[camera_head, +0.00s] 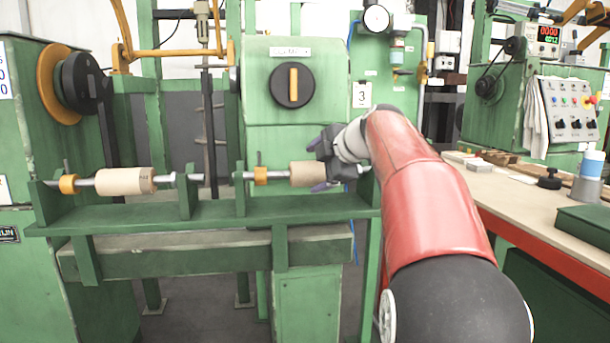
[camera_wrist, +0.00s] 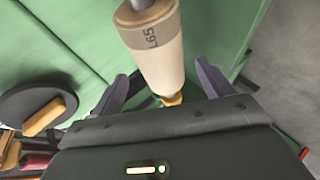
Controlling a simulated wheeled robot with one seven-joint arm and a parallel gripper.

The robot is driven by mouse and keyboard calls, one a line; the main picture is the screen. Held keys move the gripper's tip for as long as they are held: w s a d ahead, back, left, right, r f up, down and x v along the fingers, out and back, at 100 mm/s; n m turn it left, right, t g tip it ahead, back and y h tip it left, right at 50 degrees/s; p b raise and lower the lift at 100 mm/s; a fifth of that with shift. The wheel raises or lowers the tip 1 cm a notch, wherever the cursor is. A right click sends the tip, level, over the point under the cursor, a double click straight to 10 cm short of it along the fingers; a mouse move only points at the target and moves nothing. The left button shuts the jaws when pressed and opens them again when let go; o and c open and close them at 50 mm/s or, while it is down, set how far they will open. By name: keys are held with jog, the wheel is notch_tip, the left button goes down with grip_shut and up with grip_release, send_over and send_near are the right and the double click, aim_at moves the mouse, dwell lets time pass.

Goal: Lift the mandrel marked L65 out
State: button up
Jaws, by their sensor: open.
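The tan wooden mandrel marked L65 (camera_wrist: 155,50) shows in the wrist view, with its dark label readable near its far end. In the head view it is the right-hand mandrel (camera_head: 305,175), lying level on a metal shaft in the green rack (camera_head: 210,213). My gripper (camera_head: 317,165) is at its right end, and in the wrist view my gripper (camera_wrist: 161,76) has its two dark fingers apart on either side of the mandrel. Gaps show between fingers and wood, so it is not gripped. An orange collar (camera_head: 261,175) sits left of the mandrel.
A second tan mandrel (camera_head: 125,181) lies on the rack's left half, with another orange collar (camera_head: 68,184); its mark is too small to read. Green uprights (camera_head: 186,196) stand between them. A green machine (camera_head: 292,120) is behind. A workbench (camera_head: 500,190) stands at right.

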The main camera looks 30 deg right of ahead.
aim_at(305, 173)
jog(key=x, duration=0.5)
jog(key=shift+a+p, duration=0.15)
jog(key=shift+p, duration=0.15)
jog(key=c, duration=1.4)
jog(key=shift+c, duration=0.5)
jog(key=shift+r, duration=0.1)
